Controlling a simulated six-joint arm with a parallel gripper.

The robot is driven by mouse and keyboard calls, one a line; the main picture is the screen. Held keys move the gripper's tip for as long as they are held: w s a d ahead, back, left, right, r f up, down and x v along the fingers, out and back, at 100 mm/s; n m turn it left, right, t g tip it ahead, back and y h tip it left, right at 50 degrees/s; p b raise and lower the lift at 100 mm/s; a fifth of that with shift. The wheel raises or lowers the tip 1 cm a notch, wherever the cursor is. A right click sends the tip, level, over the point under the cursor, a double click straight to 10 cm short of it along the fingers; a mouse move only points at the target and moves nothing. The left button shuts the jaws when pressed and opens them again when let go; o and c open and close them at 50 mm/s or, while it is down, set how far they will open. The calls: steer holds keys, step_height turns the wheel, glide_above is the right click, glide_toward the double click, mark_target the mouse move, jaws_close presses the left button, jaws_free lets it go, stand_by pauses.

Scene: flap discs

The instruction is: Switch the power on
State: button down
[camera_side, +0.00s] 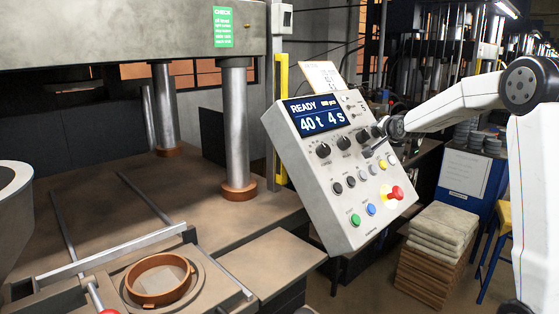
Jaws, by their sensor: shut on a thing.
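The grey control panel (325,215) stands tilted in the middle of the view. Its blue display (318,117) is lit and reads READY, 40 t and 4 s. My gripper (373,149) reaches in from the right and is shut on a small control at the panel's upper right. The fingers hide that control, so I cannot tell its shape or position. Black knobs (323,150) sit left of the gripper. Below are a row of small buttons, a green button (355,220), a blue button (371,209) and a red mushroom button (396,192) on yellow.
A press with steel columns (236,125) and a brown table (95,210) stands left. A round brown ring mould (160,280) lies at the front. Stacked sacks (440,235) and a blue cabinet (468,175) stand right, below my arm. A yellow bar (281,110) rises behind the panel.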

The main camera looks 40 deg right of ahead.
stand_by(0.6)
steer(key=shift+c, duration=1.2)
jaws_free()
steer(key=shift+s, duration=0.1)
steer(key=v, duration=0.7)
steer(key=shift+s+a, duration=0.25)
steer(key=shift+r, duration=0.1)
